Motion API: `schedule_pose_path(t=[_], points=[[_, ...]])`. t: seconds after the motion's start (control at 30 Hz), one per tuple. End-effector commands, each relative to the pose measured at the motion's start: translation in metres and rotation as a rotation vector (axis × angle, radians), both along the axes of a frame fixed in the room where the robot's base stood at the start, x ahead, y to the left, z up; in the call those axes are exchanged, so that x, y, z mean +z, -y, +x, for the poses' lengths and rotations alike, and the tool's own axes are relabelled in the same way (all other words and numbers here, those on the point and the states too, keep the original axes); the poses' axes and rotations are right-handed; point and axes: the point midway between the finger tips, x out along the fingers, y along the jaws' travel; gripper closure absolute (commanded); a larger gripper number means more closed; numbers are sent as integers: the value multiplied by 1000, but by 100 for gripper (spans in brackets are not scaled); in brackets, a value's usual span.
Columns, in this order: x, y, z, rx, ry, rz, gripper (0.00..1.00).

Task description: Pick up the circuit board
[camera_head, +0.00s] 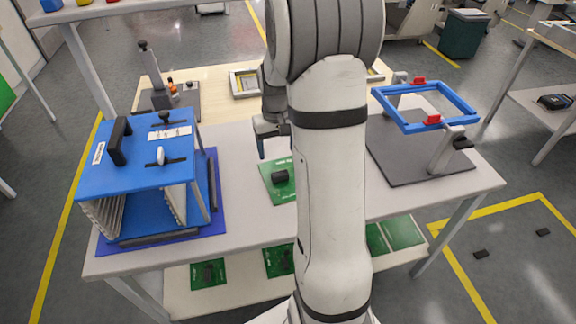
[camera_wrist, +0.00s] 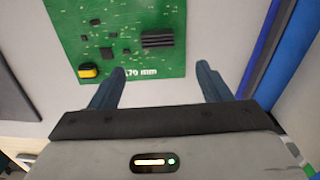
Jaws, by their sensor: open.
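A green circuit board (camera_head: 283,193) lies flat on the white table top, partly hidden by my arm in the head view. It has a dark block on it. In the wrist view the circuit board (camera_wrist: 110,25) fills the upper middle, with black parts, a yellow part and a printed "70 mm" marking. My gripper (camera_head: 272,148) is above the table by the board's far side. In the wrist view my gripper (camera_wrist: 157,85) is open, its two blue-grey fingers apart and nothing between them.
A blue rack (camera_head: 140,180) stands on the table at left. A blue frame on a stand (camera_head: 425,108) is on a dark mat (camera_head: 395,160) at right. More green boards (camera_head: 208,273) lie on the lower shelf (camera_head: 235,292). White table (camera_head: 245,228) is clear around the board.

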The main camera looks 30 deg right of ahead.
Motion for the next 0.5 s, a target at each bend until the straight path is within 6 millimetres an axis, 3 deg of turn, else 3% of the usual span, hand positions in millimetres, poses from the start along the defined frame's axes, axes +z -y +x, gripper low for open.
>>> schedule_pose_path(t=[0.13,0.5], points=[[-15,7,5,-6,-9,2,29],[-60,4,-3,-7,-12,4,29]])
